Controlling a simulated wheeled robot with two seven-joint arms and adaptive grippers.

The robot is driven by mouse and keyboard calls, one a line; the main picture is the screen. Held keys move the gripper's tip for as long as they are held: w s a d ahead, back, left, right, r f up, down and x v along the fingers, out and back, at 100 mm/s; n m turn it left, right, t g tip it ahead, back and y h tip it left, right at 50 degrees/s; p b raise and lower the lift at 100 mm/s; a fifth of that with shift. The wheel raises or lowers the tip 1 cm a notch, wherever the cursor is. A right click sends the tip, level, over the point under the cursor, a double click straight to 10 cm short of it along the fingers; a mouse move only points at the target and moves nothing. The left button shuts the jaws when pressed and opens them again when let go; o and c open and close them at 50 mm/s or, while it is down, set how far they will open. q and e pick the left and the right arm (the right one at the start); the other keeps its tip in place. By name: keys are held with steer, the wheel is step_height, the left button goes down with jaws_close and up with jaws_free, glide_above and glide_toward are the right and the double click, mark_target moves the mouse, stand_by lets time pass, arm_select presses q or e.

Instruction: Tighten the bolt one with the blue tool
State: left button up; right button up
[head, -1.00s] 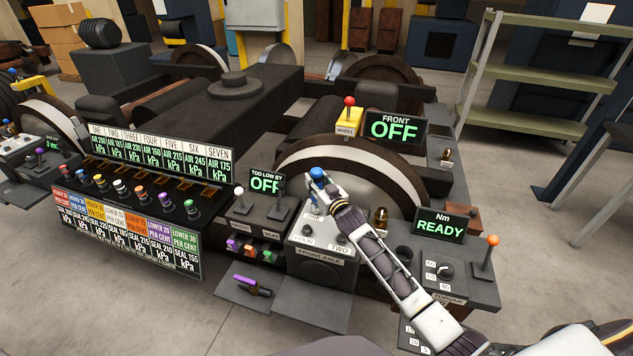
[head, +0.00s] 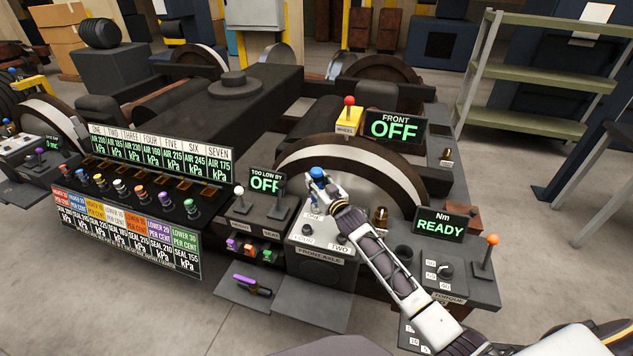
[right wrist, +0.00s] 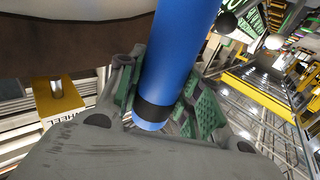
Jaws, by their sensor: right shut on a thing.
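My right gripper (head: 321,190) is shut on the blue tool (head: 317,174) at the rear of the front axle box (head: 320,262). In the right wrist view the blue tool (right wrist: 178,60) stands between the green-padded fingers, with a dark band near its near end. The tool looks upright above the "ONE" label (head: 314,213). The gripper and tool hide bolt one, so I cannot tell whether the tool touches it. Bolts stand near the labels FOUR (head: 307,230) and TWO (head: 342,239). The Nm display (head: 438,225) reads READY. My left gripper is not in view.
A torque panel with an orange-knobbed lever (head: 487,255) stands right of the box. The FRONT display (head: 394,127) reads OFF, beside a yellow WHEEL block (head: 349,121) with a red knob. A purple tool (head: 252,285) lies on a low plate at front. A large wheel (head: 385,170) stands behind.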

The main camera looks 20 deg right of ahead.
steer(key=shift+f, duration=0.25)
